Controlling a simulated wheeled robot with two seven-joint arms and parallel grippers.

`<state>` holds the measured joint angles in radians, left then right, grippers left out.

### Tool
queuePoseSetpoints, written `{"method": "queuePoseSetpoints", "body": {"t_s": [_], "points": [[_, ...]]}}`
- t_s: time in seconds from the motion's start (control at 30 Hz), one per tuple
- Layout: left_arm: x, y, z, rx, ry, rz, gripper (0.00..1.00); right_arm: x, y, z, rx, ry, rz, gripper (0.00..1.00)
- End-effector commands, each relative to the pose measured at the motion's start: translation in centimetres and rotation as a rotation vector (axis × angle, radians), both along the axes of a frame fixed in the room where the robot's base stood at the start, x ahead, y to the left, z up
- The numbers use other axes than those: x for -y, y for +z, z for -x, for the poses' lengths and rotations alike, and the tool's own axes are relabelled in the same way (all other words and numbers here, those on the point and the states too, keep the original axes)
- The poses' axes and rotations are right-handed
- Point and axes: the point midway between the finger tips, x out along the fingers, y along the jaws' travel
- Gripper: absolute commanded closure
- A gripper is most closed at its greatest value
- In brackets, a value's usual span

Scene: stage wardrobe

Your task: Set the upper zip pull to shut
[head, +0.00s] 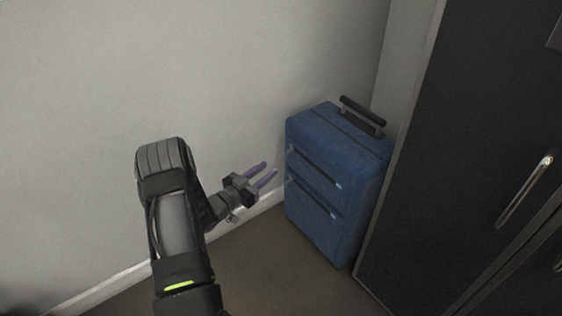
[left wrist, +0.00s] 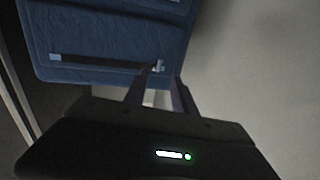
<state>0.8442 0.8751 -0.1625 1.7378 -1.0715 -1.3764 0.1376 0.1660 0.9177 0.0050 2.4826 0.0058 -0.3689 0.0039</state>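A blue suitcase (head: 318,125) stands upright on the floor, with two dark zip slots across its front. The upper zip (head: 315,168) has a small pale piece at each end. The piece at its left end (head: 290,149) looks like the upper zip pull; it appears as an upright grey tab (left wrist: 158,66) near the fingertips in the left wrist view, which looks upside down. The other end piece (left wrist: 54,57) looks flat. My left gripper (head: 267,173) is open and empty, its purple fingers apart, left of the suitcase. Contact with the pull cannot be told. My right gripper is out of view.
A lower zip (head: 312,197) runs below the upper one. The suitcase has a raised dark handle (head: 362,110). A dark wardrobe (head: 470,130) with metal handles stands close on the right. A pale wall (head: 250,60) is behind. Floor is free in front.

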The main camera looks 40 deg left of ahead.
Motion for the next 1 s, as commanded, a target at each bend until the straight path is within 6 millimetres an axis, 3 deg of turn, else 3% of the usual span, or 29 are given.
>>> {"method": "queuePoseSetpoints", "body": {"t_s": [0.53,0.87,1.0], "points": [[0.8,-0.2,-6.9,0.000,-0.001,-0.001,0.68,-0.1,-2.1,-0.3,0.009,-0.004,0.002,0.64],[0.8,0.0,-7.6,-0.001,-0.001,0.000,0.68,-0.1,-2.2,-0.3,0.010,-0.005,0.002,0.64],[0.8,0.0,-7.5,-0.001,-0.001,0.000,0.77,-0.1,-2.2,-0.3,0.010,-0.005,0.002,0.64]]}}
